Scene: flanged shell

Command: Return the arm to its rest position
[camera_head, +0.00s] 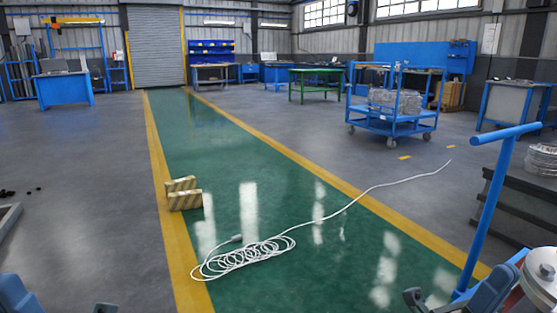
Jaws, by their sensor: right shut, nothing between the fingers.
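My right gripper (414,298) shows at the bottom edge, right of centre, as a small dark shape. It is shut and empty, held over the floor near the yellow line. My right arm (490,291), blue-grey, comes in at the lower right, in front of the base of a blue T-shaped handle (493,205). Of my left gripper only a dark tip (105,308) shows at the bottom edge, so its jaws are hidden. My left arm (18,294) shows in the lower left corner.
A round metal part (542,272) stands close by my right arm. A white cable (245,256) lies coiled on the green lane, near striped blocks (184,199). A blue cart (388,122) stands farther back. A dark rack (515,205) is at right. The grey floor at left is mostly clear.

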